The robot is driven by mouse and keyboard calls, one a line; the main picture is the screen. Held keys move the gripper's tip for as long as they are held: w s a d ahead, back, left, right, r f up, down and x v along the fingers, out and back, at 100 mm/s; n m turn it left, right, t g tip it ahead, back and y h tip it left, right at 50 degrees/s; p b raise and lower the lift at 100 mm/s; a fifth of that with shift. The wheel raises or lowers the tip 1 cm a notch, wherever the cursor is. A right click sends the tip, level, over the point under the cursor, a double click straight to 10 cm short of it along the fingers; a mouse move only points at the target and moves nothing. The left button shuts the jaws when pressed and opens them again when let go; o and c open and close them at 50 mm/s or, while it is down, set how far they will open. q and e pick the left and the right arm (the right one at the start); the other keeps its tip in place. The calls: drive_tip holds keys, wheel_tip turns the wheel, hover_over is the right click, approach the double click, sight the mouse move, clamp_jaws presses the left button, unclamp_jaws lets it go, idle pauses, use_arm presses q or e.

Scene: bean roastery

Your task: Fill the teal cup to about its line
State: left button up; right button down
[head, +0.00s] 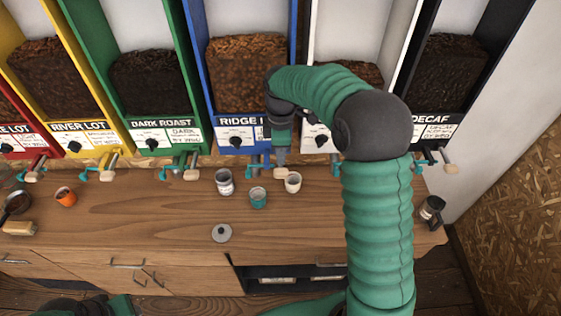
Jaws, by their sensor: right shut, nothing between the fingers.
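The teal cup (258,199) stands upright on the wooden counter, just in front of the blue bin labelled RIDGE (246,85). Its line and fill level are too small to tell. My right gripper (281,160) is shut and empty, pointing down at the front of the blue bin. It is right above a wooden tap knob (281,173); I cannot tell whether they touch. The gripper and arm hide part of the RIDGE label and most of the white bin's label. A bit of my left arm shows at the bottom left edge, but its gripper does not show.
A white cup (293,183) and a labelled tin (224,182) flank the teal cup closely. A grey disc (222,233) lies in front. An orange cup (66,197) is at left, a dark mug (431,209) at right. Other bins with protruding taps line the back. The counter's left middle is clear.

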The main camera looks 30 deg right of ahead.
sight(280, 178)
drive_tip(key=f, duration=0.1)
drive_tip(key=f+p, duration=0.1)
drive_tip(key=f, duration=0.2)
drive_tip(key=shift+w+d, duration=0.1)
drive_tip(key=shift+d, duration=0.2)
drive_tip(key=shift+a+f, duration=0.15)
drive_tip(key=shift+f, duration=0.25)
drive_tip(key=shift+a+r, duration=0.1)
drive_tip(key=shift+a, duration=0.15)
drive_tip(key=shift+f, duration=0.25)
drive_tip(key=f+t+b, duration=0.1)
drive_tip(key=b, duration=0.3)
drive_tip(key=f+t+h+b, duration=0.1)
drive_tip(key=f+b, duration=0.1)
drive_tip(key=b, duration=0.2)
drive_tip(key=s+f+t+h+b, duration=0.1)
drive_tip(key=t+b, duration=0.1)
drive_tip(key=b, duration=0.2)
drive_tip(key=shift+a+f, duration=0.25)
drive_tip(key=shift+f, duration=0.05)
drive_tip(key=shift+t+h+b, duration=0.3)
drive_tip(key=shift+h+b, duration=0.1)
drive_tip(key=shift+b, duration=0.1)
drive_tip(key=shift+f, duration=0.2)
drive_tip(key=shift+s+f+b, duration=0.15)
drive_tip(key=shift+s+b, duration=0.1)
drive_tip(key=shift+b, duration=0.05)
idle(0.9)
